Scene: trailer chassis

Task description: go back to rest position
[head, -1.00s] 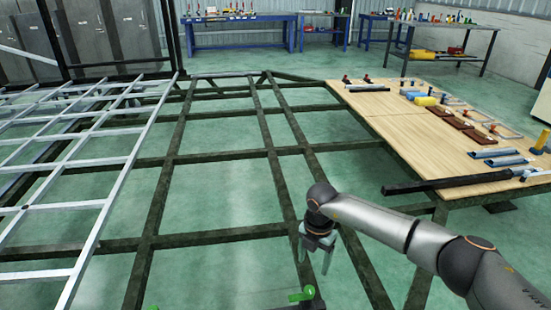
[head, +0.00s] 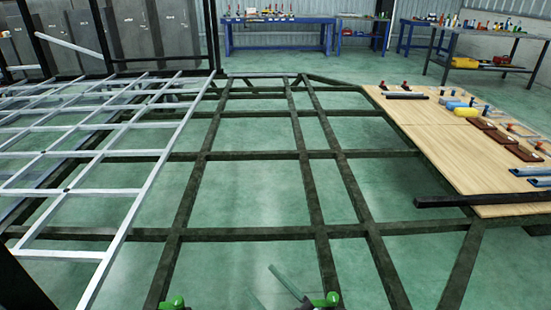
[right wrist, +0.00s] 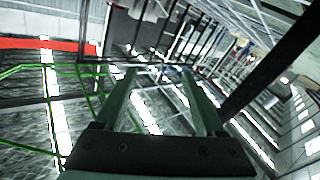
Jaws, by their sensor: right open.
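My right gripper (head: 260,278) shows only as two pale green fingertips at the bottom of the head view, over the near part of the dark chassis frame (head: 250,235). Its arm is out of the picture. In the right wrist view both fingers (right wrist: 158,72) are spread apart with nothing between them. My left gripper and arm do not show.
Two green clamp-like pieces (head: 325,300) (head: 172,303) show at the bottom edge. A pale metal grid (head: 100,191) lies at left. A wooden board (head: 440,150) with tools and a black bar (head: 465,200) is at right. Workbenches (head: 275,36) stand behind. A red beam (right wrist: 45,44) shows in the wrist view.

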